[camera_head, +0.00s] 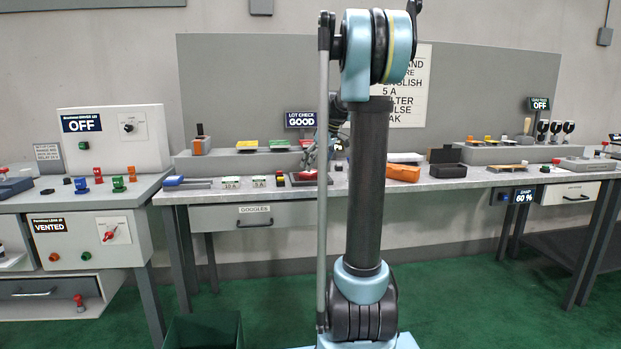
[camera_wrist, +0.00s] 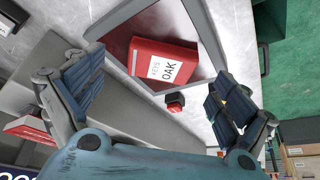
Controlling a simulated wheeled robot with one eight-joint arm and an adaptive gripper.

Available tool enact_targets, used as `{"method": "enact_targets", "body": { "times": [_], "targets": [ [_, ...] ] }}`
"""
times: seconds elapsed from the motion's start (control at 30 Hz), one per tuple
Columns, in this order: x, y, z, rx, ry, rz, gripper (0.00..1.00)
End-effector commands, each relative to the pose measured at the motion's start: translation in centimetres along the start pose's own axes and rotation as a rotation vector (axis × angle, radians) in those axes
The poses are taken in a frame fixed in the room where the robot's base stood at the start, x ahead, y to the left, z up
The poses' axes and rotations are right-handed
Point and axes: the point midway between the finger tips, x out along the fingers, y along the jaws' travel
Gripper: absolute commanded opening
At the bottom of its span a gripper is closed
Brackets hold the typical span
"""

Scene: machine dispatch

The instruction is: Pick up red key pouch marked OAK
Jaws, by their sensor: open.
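The red key pouch (camera_wrist: 150,58) lies in a shallow tray (camera_wrist: 214,42) with a dark red floor and grey rim. Its white label reads KEYS OAK. My gripper (camera_wrist: 158,85) is open and empty, with one finger on each side of the picture and the pouch between and beyond them. No contact with the pouch shows. In the head view my gripper (camera_head: 312,153) is above the tray area on the bench, partly hidden by my arm.
A small red button block (camera_wrist: 174,101) stands beside the tray. A raised grey shelf (camera_head: 240,160) with coloured items runs behind. An orange box (camera_head: 403,173) and a black open box (camera_head: 447,169) stand to the right on the bench. The LOT CHECK sign (camera_head: 300,119) reads GOOD.

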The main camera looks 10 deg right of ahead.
Motion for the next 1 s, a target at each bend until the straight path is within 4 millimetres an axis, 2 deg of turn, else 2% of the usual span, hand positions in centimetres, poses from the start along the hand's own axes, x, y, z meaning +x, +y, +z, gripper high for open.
{"method": "enact_targets", "body": {
  "times": [0.2, 0.5, 0.57, 0.7, 0.73, 1.0],
  "targets": [
    [2.6, -0.1, -0.1, -0.001, 0.000, -0.001, 0.94],
    [3.0, -0.1, -0.1, 0.000, 0.000, -0.001, 0.94],
    [3.0, -0.1, -0.1, 0.000, 0.000, -0.001, 0.83],
    [3.0, -0.1, -0.1, 0.000, 0.000, -0.001, 0.51],
    [3.0, -0.1, -0.1, 0.000, 0.000, -0.001, 0.47],
    [3.0, -0.1, -0.1, 0.000, 0.000, -0.001, 0.43]
  ]
}}
